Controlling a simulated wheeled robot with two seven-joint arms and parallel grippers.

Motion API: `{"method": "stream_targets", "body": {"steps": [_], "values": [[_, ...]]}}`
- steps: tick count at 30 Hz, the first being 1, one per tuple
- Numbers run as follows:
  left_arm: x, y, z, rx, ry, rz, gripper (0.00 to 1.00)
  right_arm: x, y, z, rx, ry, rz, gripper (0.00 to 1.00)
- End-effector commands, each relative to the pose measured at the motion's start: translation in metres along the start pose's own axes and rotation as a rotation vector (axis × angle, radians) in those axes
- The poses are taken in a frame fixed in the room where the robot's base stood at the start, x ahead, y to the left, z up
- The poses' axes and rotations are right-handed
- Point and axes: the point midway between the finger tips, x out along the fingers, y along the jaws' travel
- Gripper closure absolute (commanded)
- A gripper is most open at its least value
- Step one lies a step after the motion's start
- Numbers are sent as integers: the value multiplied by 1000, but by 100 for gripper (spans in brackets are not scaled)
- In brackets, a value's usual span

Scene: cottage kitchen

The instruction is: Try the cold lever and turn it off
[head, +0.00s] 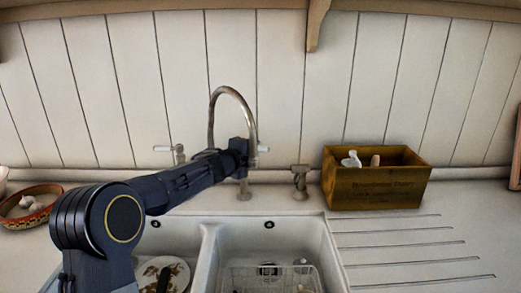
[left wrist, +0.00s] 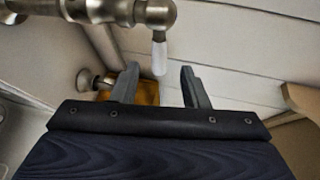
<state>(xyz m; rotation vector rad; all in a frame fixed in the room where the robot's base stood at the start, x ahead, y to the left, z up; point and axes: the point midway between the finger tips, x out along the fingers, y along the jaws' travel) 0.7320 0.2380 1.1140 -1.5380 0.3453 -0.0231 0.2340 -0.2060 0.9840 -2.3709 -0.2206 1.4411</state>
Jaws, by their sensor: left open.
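A metal tap with a tall arched spout (head: 215,105) stands behind the sink. One white-handled lever (head: 163,148) sticks out on its left. The other white lever (head: 263,149) sticks out on its right, just past my left gripper (head: 246,150). In the left wrist view this white lever (left wrist: 160,57) hangs from the metal tap body (left wrist: 153,13), its tip close to the gap between the open, empty fingers (left wrist: 158,75). I cannot tell whether it touches them. No hot or cold marking is readable. My arm hides part of the tap body. My right gripper is not in view.
A white double sink (head: 207,240) is below, with a plate (head: 155,268) in the left basin and a wire rack (head: 255,275) in the right. A short metal fitting (head: 300,180) and a wooden box (head: 375,188) stand to the right. A patterned bowl (head: 45,208) is at left.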

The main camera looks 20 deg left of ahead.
Motion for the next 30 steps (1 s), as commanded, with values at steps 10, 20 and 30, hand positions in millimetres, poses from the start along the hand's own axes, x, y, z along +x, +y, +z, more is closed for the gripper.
{"method": "stream_targets", "body": {"steps": [10, 20, 30], "values": [[48, -1, 1, -2, -2, 2, 59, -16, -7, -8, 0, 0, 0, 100], [54, 0, 1, -4, -3, 1, 59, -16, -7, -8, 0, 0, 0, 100], [53, 0, 1, -4, -3, 1, 100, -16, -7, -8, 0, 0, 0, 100]]}}
